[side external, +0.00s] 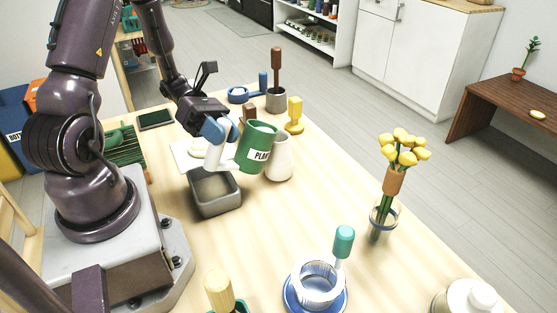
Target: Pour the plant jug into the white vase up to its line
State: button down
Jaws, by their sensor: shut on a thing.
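The green plant jug (256,148), with a white label reading "PLAN…", is held in the air near the middle of the table and leans a little. My gripper (216,137) is shut on the jug at its pale handle, on the jug's left side. The white vase (281,160) stands upright on the table just right of the jug, which covers part of it. I cannot tell whether jug and vase touch. The vase's line, the liquid levels and any stream do not show.
A grey square bin (214,194) sits below the jug. A yellow-handled tool (295,116) and a grey pot (276,99) stand behind the vase. A glass with yellow flowers (383,222) and a blue dish (316,292) are farther right and in front. The table between is clear.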

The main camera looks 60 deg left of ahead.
jog(key=shift+r, duration=0.15)
jog(key=shift+w+a+r+n+g, duration=0.2)
jog(key=shift+w+r+n+g, duration=0.1)
jog(key=shift+r+n, duration=0.2)
jog(key=shift+a+r, duration=0.1)
jog(key=shift+r, duration=0.05)
dwell(1.1)
jog(key=shift+w+a+r+n, duration=0.3)
jog(key=shift+w+r+n, duration=0.2)
jog(key=shift+r, duration=0.2)
jog(key=shift+g, duration=0.4)
jog(key=shift+r, duration=0.2)
dwell(0.4)
jog(key=shift+w+a+r+n, duration=0.2)
jog(key=shift+w+r+n, duration=0.3)
jog(key=shift+r+n, duration=0.1)
jog(key=shift+w+a+r+n+g, duration=0.3)
jog(key=shift+w+r+g, duration=0.1)
jog(key=shift+g, duration=0.1)
dwell(2.3)
